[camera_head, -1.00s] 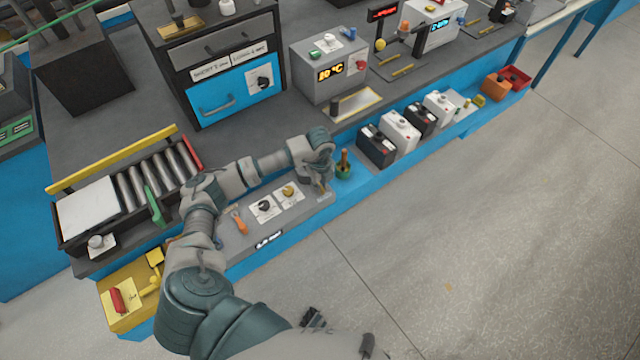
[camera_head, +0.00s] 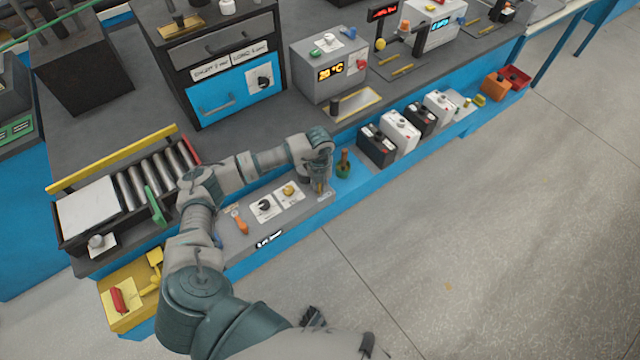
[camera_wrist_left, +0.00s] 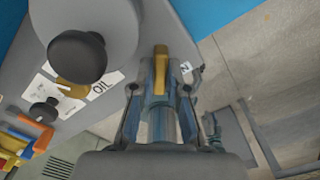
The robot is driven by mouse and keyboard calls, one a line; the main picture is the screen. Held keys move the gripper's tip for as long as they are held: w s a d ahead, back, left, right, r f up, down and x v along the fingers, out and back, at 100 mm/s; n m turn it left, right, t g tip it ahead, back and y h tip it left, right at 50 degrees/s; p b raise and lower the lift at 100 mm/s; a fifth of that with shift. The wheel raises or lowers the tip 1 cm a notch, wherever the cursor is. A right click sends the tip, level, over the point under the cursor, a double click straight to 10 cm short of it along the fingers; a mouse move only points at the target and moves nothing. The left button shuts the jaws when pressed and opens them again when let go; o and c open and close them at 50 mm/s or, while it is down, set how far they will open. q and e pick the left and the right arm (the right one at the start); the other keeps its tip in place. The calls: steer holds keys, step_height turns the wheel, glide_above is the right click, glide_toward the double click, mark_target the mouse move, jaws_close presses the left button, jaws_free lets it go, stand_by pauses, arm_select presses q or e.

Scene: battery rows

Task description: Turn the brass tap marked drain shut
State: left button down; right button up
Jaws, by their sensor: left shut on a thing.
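The brass tap (camera_wrist_left: 160,62) shows in the left wrist view as an upright brass lever between the fingers. A label (camera_wrist_left: 186,67) beside it is mostly covered, with only an N readable. My left gripper (camera_head: 321,188) is at the right end of the low grey panel (camera_head: 232,240), and its fingers (camera_wrist_left: 160,118) are shut on the tap. In the head view the gripper hides most of the tap.
A black knob (camera_head: 265,204) and a brass knob (camera_head: 289,190) on white plates sit left of the gripper, with an orange handle (camera_head: 241,222) beyond. A green-based bottle-like item (camera_head: 343,163) stands close on the right. Floor in front is clear.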

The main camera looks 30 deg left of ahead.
arm_select(q)
steer(key=shift+w+a+r+m, duration=0.1)
steer(key=shift+w+a+m, duration=0.05)
steer(key=shift+m, duration=1.65)
steer(key=m+b, duration=0.1)
steer(key=m, duration=0.2)
steer(key=shift+m, duration=1.8)
arm_select(e)
steer(key=shift+w+a+r, duration=0.1)
steer(key=shift+w+r, duration=0.55)
steer(key=shift+r, duration=0.35)
steer(key=shift+w+a+r, duration=0.1)
steer(key=shift+w+r, duration=0.5)
steer(key=shift+r, duration=0.35)
steer(key=shift+w+r, duration=0.1)
steer(key=shift+r, duration=0.05)
arm_select(q)
steer(key=c, duration=1.2)
jaws_free()
steer(key=shift+o, duration=0.2)
arm_select(e)
steer(key=shift+f, duration=0.2)
